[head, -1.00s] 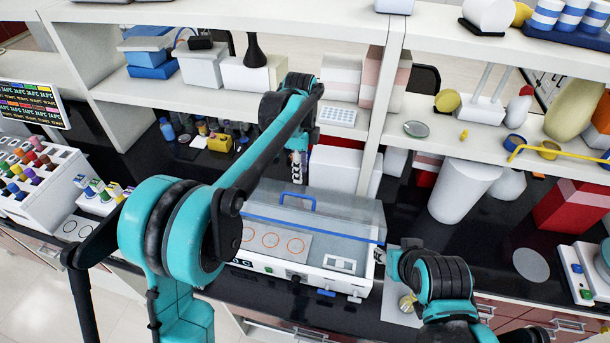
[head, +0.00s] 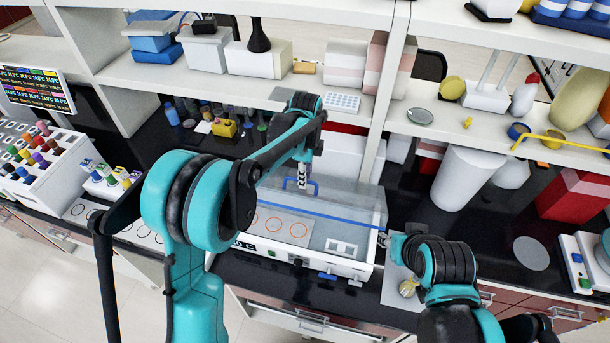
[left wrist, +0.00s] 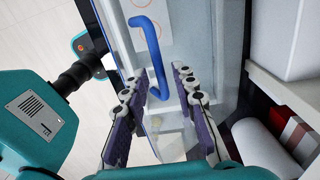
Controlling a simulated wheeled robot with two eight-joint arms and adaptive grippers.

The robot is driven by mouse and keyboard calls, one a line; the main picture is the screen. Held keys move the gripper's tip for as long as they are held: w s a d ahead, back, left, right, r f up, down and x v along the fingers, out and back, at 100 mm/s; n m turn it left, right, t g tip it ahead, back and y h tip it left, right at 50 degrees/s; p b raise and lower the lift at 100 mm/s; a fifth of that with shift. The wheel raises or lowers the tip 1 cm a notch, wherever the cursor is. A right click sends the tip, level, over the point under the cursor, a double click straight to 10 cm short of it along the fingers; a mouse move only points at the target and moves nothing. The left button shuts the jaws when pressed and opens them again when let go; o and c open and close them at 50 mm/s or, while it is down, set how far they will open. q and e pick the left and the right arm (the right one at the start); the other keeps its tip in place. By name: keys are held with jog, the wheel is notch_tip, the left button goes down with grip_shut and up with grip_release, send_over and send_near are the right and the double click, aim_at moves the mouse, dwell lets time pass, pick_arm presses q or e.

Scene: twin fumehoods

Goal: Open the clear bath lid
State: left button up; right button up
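The clear bath lid (head: 350,202) lies over the white bath (head: 300,259), with a blue strip along its front and a blue handle (head: 288,182) on top. It looks closed. My left gripper (head: 302,183) is at the handle, pointing down. In the left wrist view, its fingers (left wrist: 160,76) are apart, with the near end of the blue handle (left wrist: 151,50) appearing between the tips. I cannot tell whether they touch it. My right arm shows to the right of the bath; its gripper (head: 386,240) is mostly hidden and its fingers are unclear.
A rack of coloured caps (head: 34,160) stands left of the bath. A white cylinder (head: 463,178) and a red box (head: 575,195) stand to the right. A loaded shelf (head: 310,90) runs above and behind.

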pick_arm(q)
grip_shut()
jog(key=shift+w+r, duration=0.3)
jog(key=shift+w, duration=0.15)
jog(key=w+d+r+p, duration=0.1)
jog(key=w+r+p, duration=0.1)
jog(key=w, duration=0.6)
jog(key=w+d+r+p, duration=0.2)
jog(key=w+p, duration=0.1)
jog(key=w, duration=0.4)
jog(key=shift+w+d+r, duration=0.15)
jog(key=shift+w+d, duration=0.05)
jog(key=shift+w, duration=0.15)
